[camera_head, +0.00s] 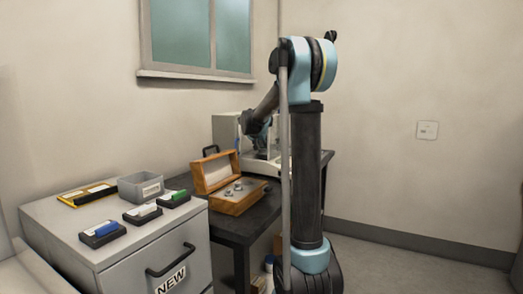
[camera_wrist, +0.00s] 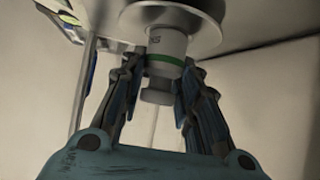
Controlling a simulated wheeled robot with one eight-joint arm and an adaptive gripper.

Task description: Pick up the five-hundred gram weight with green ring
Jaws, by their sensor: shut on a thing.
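In the wrist view, a grey metal weight with a green ring (camera_wrist: 158,59) is between the two fingers of my gripper (camera_wrist: 153,80). In the head view my arm reaches into the balance area, and the fingers and the weight are hidden there.
A pale balance (camera_head: 226,131) stands on the dark table (camera_head: 236,228). An open wooden box (camera_head: 236,204) with several small metal weights is in front of it. A grey cabinet (camera_head: 130,262) at the left carries a grey bin (camera_head: 140,189) and several small dark trays.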

